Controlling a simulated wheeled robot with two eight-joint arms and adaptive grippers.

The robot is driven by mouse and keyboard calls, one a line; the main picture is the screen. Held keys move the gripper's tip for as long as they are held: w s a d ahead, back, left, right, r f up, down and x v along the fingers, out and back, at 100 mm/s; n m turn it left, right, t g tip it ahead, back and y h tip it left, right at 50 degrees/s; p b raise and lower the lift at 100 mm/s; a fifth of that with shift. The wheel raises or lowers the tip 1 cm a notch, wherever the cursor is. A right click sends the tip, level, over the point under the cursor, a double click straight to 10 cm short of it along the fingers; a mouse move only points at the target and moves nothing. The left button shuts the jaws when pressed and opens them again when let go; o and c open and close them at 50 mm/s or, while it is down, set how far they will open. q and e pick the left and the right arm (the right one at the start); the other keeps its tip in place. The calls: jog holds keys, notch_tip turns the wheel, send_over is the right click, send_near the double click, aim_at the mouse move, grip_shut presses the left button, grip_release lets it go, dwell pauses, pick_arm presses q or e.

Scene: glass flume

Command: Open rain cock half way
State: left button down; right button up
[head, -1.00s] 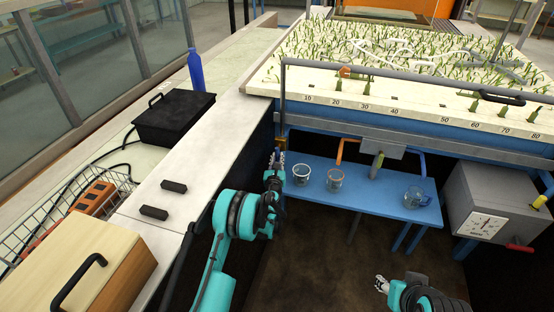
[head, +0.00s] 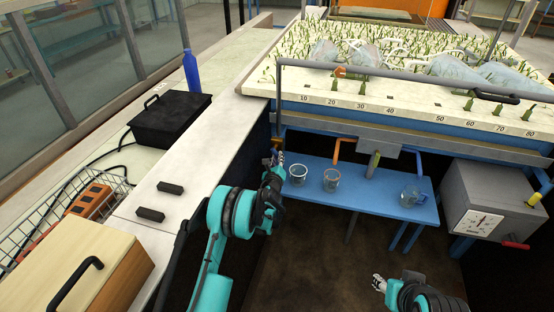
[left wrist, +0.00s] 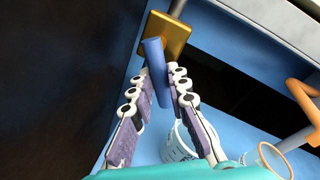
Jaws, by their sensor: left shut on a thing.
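The rain cock shows in the left wrist view as a brass block (left wrist: 168,36) on a grey pipe, with a blue lever (left wrist: 157,68) pointing down from it. My left gripper (left wrist: 163,88) is shut on this lever, one finger on each side. In the head view my left gripper (head: 276,160) is at the foot of the upright pipe (head: 279,105) at the flume's left front corner, and hides most of the cock. My right gripper (head: 380,284) is low at the front, away from everything; its finger opening is too small to tell.
A blue bench (head: 350,188) under the flume (head: 345,92) carries a left beaker (head: 298,173), a middle beaker (head: 332,180) and a glass jug (head: 411,195). A grey box with a dial (head: 487,195) stands at the right. A white ledge (head: 205,160) runs along my left arm.

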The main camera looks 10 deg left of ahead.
dwell(0.3)
pick_arm(q)
jog(key=c, duration=1.5)
grip_release()
jog(key=shift+o, duration=0.2)
jog(key=s+d+r, duration=0.1)
jog(key=s, duration=1.1)
jog(key=shift+d+r, duration=0.2)
jog(key=shift+d, duration=0.05)
jog(key=shift+c, duration=0.2)
